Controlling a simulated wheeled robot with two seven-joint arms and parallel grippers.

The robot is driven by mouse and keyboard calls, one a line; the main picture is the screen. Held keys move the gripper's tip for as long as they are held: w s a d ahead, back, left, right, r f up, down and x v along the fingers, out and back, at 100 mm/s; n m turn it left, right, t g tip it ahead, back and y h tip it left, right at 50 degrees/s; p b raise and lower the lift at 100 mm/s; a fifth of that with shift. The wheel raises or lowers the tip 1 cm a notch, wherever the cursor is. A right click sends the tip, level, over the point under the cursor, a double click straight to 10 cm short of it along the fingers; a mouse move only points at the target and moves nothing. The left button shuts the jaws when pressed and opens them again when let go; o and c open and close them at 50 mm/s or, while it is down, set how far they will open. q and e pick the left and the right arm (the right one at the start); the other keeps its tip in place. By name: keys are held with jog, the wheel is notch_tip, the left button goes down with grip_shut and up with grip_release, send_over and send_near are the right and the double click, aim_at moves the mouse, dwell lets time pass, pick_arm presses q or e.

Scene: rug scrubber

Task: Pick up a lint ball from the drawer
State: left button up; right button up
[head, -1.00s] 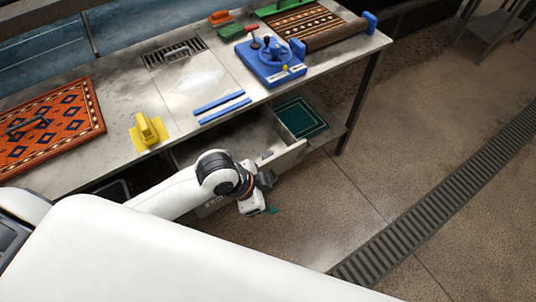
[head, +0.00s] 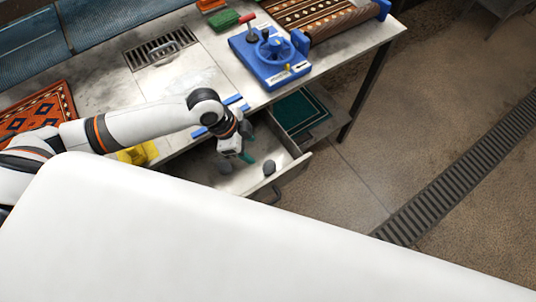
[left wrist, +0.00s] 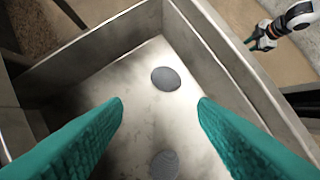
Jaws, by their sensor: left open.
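The open metal drawer (head: 292,176) juts out below the table's front edge. A dark grey lint ball (head: 269,167) lies on its floor near the front; one also shows in the left wrist view (left wrist: 165,79), beyond my fingertips. A second grey lint ball (left wrist: 164,165) lies nearer the camera, between my fingers in the picture. My left gripper (head: 240,156) is open and empty above the drawer, its teal fingers (left wrist: 160,102) spread apart. My right gripper (left wrist: 264,40) shows small beyond the drawer in the left wrist view; its opening is unclear.
The metal table (head: 190,82) above carries a blue device (head: 268,60), a patterned rug roll (head: 325,20), a yellow tool (head: 140,153) and an orange rug (head: 35,108). A green-lined tray (head: 300,110) sits right of the drawer. The floor to the right is clear.

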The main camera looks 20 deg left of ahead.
aim_at(268, 165)
pick_arm(q)
jog(key=x, duration=0.5)
jog(key=shift+s+d+p, duration=0.25)
jog(key=shift+s+p, duration=0.05)
jog(key=shift+s, duration=0.1)
jog(key=x, duration=0.2)
jog(key=p+x, duration=0.1)
jog(key=x, duration=0.2)
jog(key=shift+w+d+r, duration=0.1)
jog(key=shift+d+r, duration=0.15)
jog(key=shift+d, duration=0.15)
jog(key=shift+d+f, duration=0.15)
jog(key=shift+f, duration=0.2)
pick_arm(e)
jog(key=shift+s+d+r, duration=0.2)
jog(key=shift+s+r, duration=0.25)
jog(key=shift+r, duration=0.05)
jog(key=shift+s+d+r, duration=0.15)
jog(key=shift+s+r, duration=0.3)
pick_arm(q)
jog(key=c, duration=0.7)
pick_arm(e)
jog(key=shift+s, duration=0.2)
